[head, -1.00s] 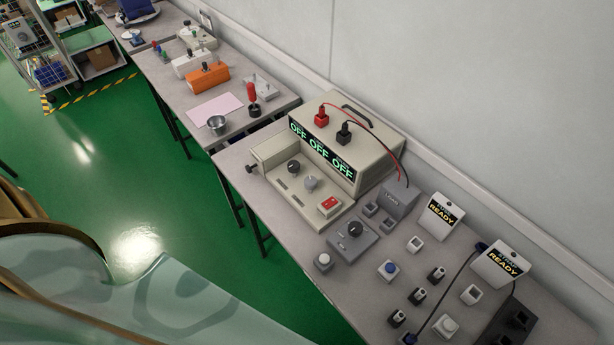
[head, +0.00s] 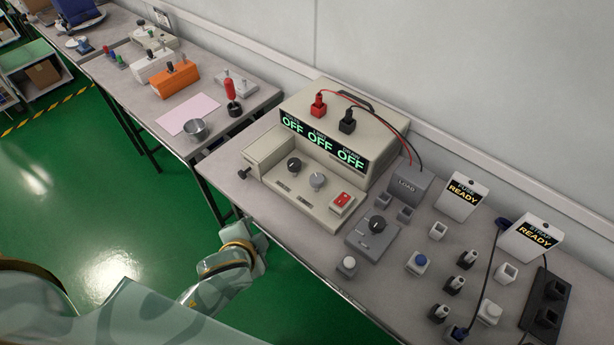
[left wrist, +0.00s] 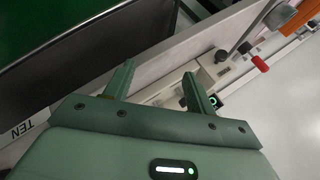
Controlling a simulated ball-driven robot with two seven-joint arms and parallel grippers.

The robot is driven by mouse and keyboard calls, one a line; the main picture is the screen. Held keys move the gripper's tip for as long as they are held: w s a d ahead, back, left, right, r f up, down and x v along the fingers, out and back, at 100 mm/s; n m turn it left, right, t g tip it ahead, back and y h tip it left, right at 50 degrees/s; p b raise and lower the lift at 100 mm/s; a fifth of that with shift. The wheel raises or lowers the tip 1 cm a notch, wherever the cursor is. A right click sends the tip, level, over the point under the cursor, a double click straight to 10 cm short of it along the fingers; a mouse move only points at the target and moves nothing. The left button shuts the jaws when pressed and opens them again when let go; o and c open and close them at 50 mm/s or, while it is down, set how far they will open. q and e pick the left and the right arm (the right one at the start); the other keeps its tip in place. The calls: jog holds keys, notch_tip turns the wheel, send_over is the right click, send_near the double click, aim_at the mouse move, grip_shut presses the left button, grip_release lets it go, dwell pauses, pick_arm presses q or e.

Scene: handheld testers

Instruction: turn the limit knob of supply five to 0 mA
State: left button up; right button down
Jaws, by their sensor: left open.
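The beige power supply (head: 335,140) stands on the bench in the head view. Its display reads OFF in three fields. On its low front deck are a black knob (head: 294,164), a grey knob (head: 317,181) and a red switch (head: 342,199). The knob labels are too small to read, so I cannot tell which is the limit knob. My left gripper (left wrist: 159,85) is open and empty in the left wrist view, with the bench edge beyond its fingers. In the head view my left arm ends off the bench's front edge, below and left of the supply. My right gripper is not in view.
Right of the supply are a grey box with a black dial (head: 372,233), a load box (head: 410,187), FUSE READY (head: 461,198) and STRAP READY (head: 533,238) signs and small connectors. A metal cup (head: 196,130) and orange box (head: 168,79) stand on the left bench.

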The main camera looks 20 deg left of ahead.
pick_arm(q)
jog(key=w+d+r+m+t+h, duration=0.3)
jog(key=w+d+r+m+t, duration=0.25)
jog(key=r, duration=0.55)
jog(key=w+d+r+m+t+h, duration=0.2)
jog(key=w+d+r+t+h, duration=0.15)
jog(key=w+d+r, duration=0.6)
jog(key=s+d+r+m+g+h, duration=0.2)
jog(key=s+d+r+m+h, duration=0.2)
jog(key=d+r+m+h, duration=0.95)
jog(key=s+d+f+m+g+h, duration=0.25)
jog(key=s+d+m+g, duration=0.2)
jog(key=m+g, duration=0.6)
jog(key=m+g+y, duration=0.5)
jog(key=m+y, duration=1.2)
jog(key=y, duration=0.3)
send_near(317, 178)
jog(key=shift+n, duration=0.25)
notch_tip(317, 178, down, 9)
jog(key=b, duration=0.4)
jog(key=shift+w+d+r+b, duration=0.1)
jog(key=shift+d+r+b, duration=0.1)
jog(key=shift+b, duration=0.15)
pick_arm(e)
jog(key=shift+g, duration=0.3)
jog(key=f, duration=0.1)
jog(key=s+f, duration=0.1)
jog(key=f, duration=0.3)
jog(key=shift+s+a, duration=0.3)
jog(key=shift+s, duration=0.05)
